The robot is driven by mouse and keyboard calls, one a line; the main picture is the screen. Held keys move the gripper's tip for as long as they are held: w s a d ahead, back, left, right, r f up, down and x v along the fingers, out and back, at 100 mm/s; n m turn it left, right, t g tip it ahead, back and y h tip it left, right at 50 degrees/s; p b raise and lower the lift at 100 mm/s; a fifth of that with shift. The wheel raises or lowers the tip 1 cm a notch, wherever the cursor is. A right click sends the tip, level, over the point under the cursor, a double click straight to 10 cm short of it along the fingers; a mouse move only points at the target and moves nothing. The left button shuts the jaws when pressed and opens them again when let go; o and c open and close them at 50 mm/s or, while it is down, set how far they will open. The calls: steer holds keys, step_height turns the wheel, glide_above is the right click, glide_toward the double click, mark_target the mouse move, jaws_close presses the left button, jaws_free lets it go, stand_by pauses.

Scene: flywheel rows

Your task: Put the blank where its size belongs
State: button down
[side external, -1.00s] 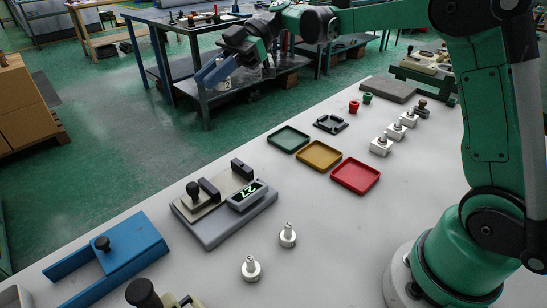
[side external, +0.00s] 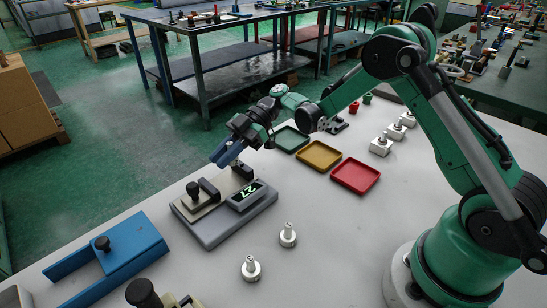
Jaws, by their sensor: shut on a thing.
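My gripper (side external: 226,154) is up at the back of the measuring stand, its blue fingers shut over the far end of the stand. The blank between the fingers is too small and hidden to make out. The grey measuring stand (side external: 218,234) has a tan plate, a black knob, two black blocks and a display (side external: 247,195) that reads 27. Three shallow trays lie to the right of the stand: a green tray (side external: 291,140), a yellow tray (side external: 320,156) and a red tray (side external: 356,176).
Two pale metal pieces with pegs (side external: 288,236) (side external: 250,268) stand in front of the stand. A blue channel-shaped fixture (side external: 112,262) lies at the left. White blocks with pegs (side external: 381,146) stand at the right. The tabletop between the red tray and the metal pieces is clear.

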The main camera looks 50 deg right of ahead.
mark_target(228, 182)
steer(key=shift+f, duration=2.05)
steer(key=shift+f, duration=0.2)
steer(key=c, duration=0.8)
jaws_free()
